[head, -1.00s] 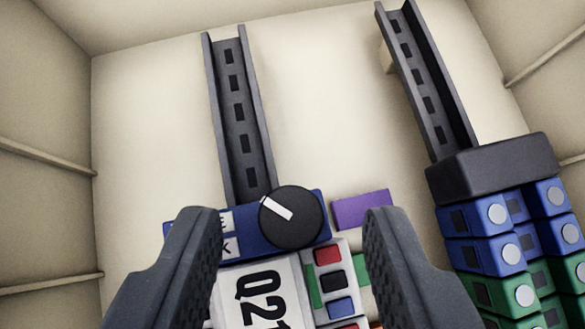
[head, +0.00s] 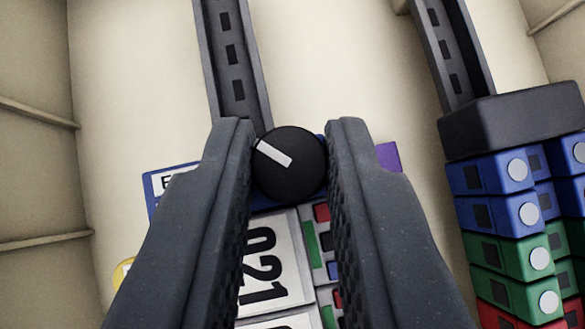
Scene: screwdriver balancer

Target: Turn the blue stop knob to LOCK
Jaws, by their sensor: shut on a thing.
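The stop knob is a round black dial (head: 291,165) with a white pointer bar, set on a blue block (head: 160,182). Its pointer slants to the upper left. The block's white label is mostly hidden behind my left finger; only a letter like "E" shows. My gripper (head: 290,150) is shut on the knob, with one finger against each side near the fingertips. I cannot read the LOCK mark in this view.
A slotted grey rail (head: 233,60) rises behind the knob, and a second rail (head: 445,55) stands at right above a dark block (head: 515,120). Stacked blue, green and red modules (head: 515,215) lie at right. A white panel marked "021" (head: 265,265) sits below the knob. Beige walls surround everything.

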